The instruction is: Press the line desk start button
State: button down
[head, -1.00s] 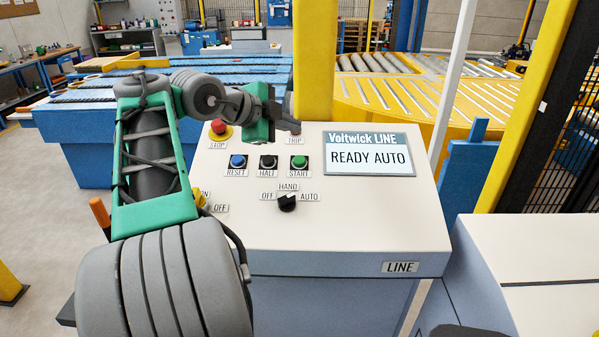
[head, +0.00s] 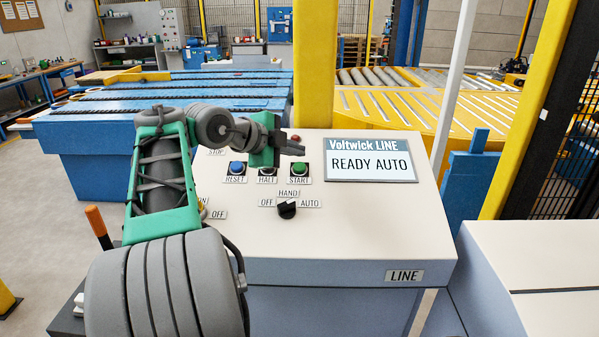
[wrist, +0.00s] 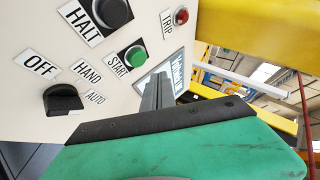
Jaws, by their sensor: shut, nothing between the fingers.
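The green START button (head: 299,170) sits on the sloped white top of the line desk (head: 375,235), right of the black HALT button (head: 268,170). It also shows in the wrist view (wrist: 131,58), up and left of my fingers. My gripper (head: 299,149) is shut and empty, held just above and behind the START button in the head view. The wrist view shows the shut fingers (wrist: 160,90) apart from the button. The desk screen (head: 369,157) reads READY AUTO.
The blue RESET button (head: 237,170), the black HAND/OFF/AUTO selector (head: 287,209) and the red TRIP lamp (wrist: 181,16) are close by. A yellow post (head: 315,65) stands behind the desk. My arm covers the desk's left part, hiding the STOP button in the head view.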

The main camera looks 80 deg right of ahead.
aim_at(304, 163)
jog(key=shift+w+d+f+b, duration=0.1)
jog(key=shift+d+f+b, duration=0.1)
jog(key=shift+f, duration=0.35)
jog(key=shift+d+f+b, duration=0.2)
jog(key=shift+f, duration=0.3)
dwell(1.1)
jog(key=shift+d+f+b, duration=0.15)
jog(key=shift+f+b, duration=0.2)
jog(key=shift+b, duration=0.15)
jog(key=shift+d+f+b, duration=0.15)
jog(key=shift+f+b, duration=0.35)
jog(key=shift+f, duration=0.05)
dwell(0.5)
jog(key=shift+r, duration=0.15)
jog(key=shift+a+r+p, duration=0.3)
jog(key=shift+r+p, duration=0.1)
jog(key=shift+r, duration=0.35)
